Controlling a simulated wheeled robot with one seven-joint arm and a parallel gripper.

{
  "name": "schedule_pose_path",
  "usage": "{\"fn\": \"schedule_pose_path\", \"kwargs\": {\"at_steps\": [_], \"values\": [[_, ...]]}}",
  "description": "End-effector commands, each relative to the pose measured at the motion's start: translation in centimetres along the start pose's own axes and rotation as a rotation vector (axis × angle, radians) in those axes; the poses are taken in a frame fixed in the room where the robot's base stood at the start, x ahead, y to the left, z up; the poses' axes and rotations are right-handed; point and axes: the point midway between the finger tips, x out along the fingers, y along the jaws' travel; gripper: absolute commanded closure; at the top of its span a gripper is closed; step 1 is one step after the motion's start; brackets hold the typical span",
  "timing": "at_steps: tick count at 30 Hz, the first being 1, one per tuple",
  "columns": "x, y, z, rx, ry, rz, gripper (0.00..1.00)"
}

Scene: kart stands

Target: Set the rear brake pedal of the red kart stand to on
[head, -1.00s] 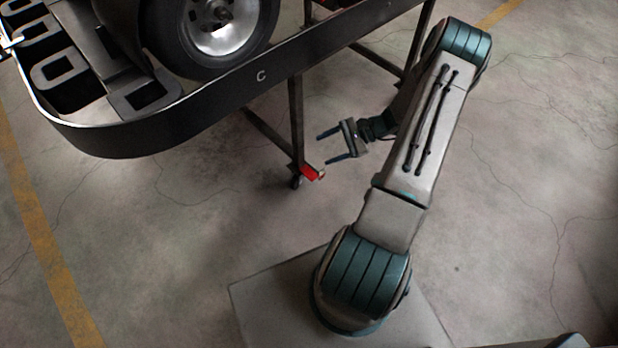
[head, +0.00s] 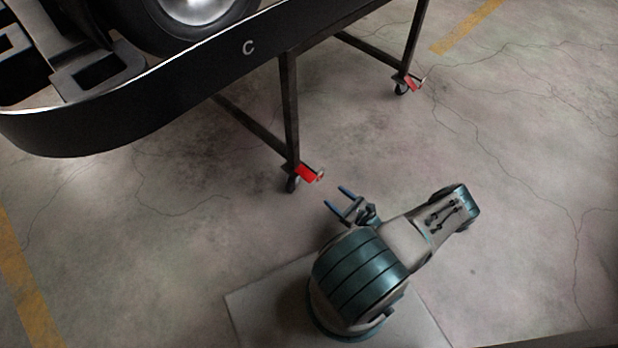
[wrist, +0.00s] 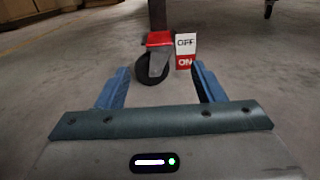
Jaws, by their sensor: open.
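The stand is a dark frame (head: 289,105) under a kart. A red brake pedal (head: 308,173) sits above the near caster, low at the foot of the near leg. In the wrist view this red pedal (wrist: 159,38) is above the black caster wheel (wrist: 152,68), beside a plate (wrist: 186,43) with OFF above and red ON below. The pedal appears level with OFF. My gripper (head: 336,196) is open and empty, low near the floor, pointing at this caster and apart from it. Whether this is the rear pedal I cannot tell.
A second caster with a red pedal (head: 411,83) stands at the far leg. The kart's black bumper (head: 200,100), marked C, overhangs at upper left. The floor right of the stand is clear. In the wrist view, boxes (wrist: 18,10) are at far left.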

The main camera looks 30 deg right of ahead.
Motion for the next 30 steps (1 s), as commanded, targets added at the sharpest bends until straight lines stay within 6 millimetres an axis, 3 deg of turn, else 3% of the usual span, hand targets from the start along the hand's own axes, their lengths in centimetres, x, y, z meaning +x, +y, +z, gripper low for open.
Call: {"fn": "schedule_pose_path", "kwargs": {"at_steps": [5,19,24,30], "values": [[1.9,0.2,-0.2,0.003,-0.004,0.000,0.38],[11.2,0.2,-0.3,0.002,-0.003,0.000,0.38],[13.1,0.0,-0.2,0.001,-0.002,-0.002,0.38],[13.8,0.0,-0.1,0.001,-0.001,-0.002,0.38]]}}
